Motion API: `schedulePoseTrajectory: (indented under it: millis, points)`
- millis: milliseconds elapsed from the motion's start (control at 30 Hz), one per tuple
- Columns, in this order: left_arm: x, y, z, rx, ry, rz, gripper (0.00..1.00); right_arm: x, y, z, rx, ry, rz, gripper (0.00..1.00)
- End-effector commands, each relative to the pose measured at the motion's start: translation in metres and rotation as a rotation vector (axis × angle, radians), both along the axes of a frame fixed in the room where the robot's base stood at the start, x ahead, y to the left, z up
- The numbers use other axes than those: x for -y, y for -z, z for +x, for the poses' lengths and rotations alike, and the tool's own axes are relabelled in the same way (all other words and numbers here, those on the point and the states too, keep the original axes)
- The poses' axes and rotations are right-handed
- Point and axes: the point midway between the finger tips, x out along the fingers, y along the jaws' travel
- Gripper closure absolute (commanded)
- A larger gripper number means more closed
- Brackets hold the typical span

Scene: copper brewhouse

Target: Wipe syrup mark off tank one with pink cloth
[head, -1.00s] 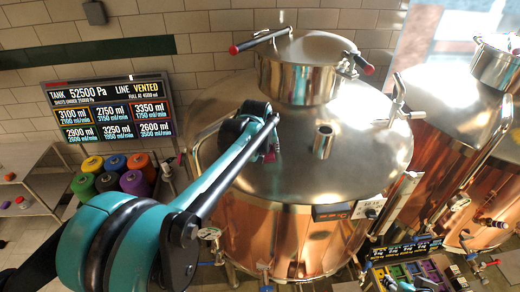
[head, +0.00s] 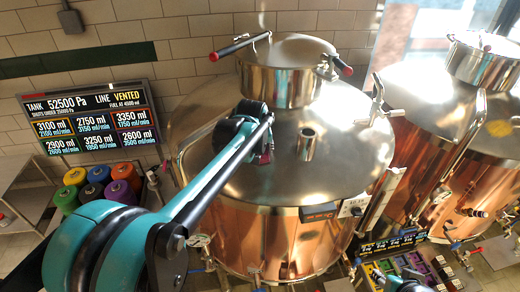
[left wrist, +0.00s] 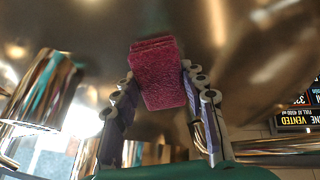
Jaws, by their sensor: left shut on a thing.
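The pink cloth (left wrist: 158,75) is a thick folded pad between the fingers of my left gripper (left wrist: 160,95) in the left wrist view. Only a sliver of pink (head: 266,154) shows in the head view, beside the arm. My left gripper (head: 258,152) is over the steel lid of the near copper tank (head: 255,235), left of its short pipe; the arm hides most of it. I cannot tell whether the cloth touches the lid. No mark is visible on this lid. A yellow-orange patch (head: 499,128) lies on the right tank's lid (head: 440,100).
A lidded pot-like hatch (head: 283,80) with red-tipped handles rises at the back of the near tank. A short pipe (head: 308,144) stands on the lid. A display board (head: 90,122) and coloured spools (head: 95,190) are left. A crate (head: 405,265) sits low right.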

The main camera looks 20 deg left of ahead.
Motion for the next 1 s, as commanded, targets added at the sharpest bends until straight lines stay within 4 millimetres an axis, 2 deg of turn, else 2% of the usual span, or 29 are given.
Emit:
schedulePoseTrajectory:
  millis: [100,600,1000]
  points:
    - [0.0,-0.016,-0.005,0.0,0.0,0.0,1.0,0.0,-0.012,0.0,0.0,0.0,0.0,0.6]
    - [0.001,-0.063,-0.024,0.0,0.0,0.0,1.0,0.0,-0.046,0.0,0.0,0.0,0.0,0.6]
    - [0.001,-0.063,-0.025,0.0,0.0,0.0,1.0,0.0,-0.045,0.0,0.0,0.0,0.0,0.6]
